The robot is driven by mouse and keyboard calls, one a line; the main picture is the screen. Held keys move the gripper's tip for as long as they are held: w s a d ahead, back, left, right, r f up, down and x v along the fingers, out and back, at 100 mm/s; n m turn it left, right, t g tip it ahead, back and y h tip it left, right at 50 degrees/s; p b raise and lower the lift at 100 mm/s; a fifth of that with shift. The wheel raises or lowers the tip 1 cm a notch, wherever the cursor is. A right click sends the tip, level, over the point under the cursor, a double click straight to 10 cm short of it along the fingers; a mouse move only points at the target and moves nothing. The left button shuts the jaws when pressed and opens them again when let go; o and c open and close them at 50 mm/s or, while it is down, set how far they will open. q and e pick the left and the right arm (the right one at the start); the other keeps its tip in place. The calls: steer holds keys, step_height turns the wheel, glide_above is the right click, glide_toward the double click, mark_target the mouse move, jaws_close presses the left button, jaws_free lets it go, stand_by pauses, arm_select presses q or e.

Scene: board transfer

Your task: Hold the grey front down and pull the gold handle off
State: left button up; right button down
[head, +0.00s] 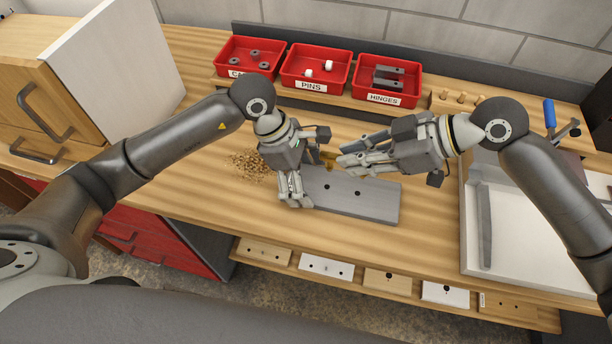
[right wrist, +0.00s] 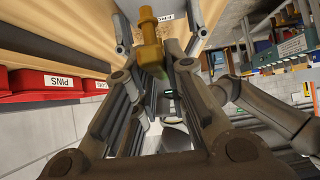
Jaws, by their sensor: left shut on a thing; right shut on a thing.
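The grey front (head: 370,199) lies flat on the wooden bench, with two dark holes bare on its face. My left gripper (head: 294,196) is shut on the left end of the grey front. My right gripper (head: 343,167) is just above and behind the front, its fingers pointing left. It is shut on the gold handle (right wrist: 150,45), which sticks out between its fingertips in the right wrist view. In the head view only a little gold shows near the fingertips, and the rest is hidden. The handle looks apart from the holes; its exact height is unclear.
Red bins labelled PINS (head: 311,87) and HINGES (head: 384,99) stand along the back. A pile of wood chips (head: 248,163) lies left of the left gripper. A white tray (head: 515,244) is at the right. A wooden cabinet (head: 40,85) stands at the left.

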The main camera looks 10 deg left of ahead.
steer(key=w+a, duration=0.3)
steer(key=w, duration=0.9)
stand_by(0.6)
steer(key=shift+f, duration=0.1)
steer(key=shift+f, duration=3.8)
steer(key=c, duration=1.4)
jaws_free()
steer(key=shift+o, duration=0.2)
steer(key=shift+d, duration=0.1)
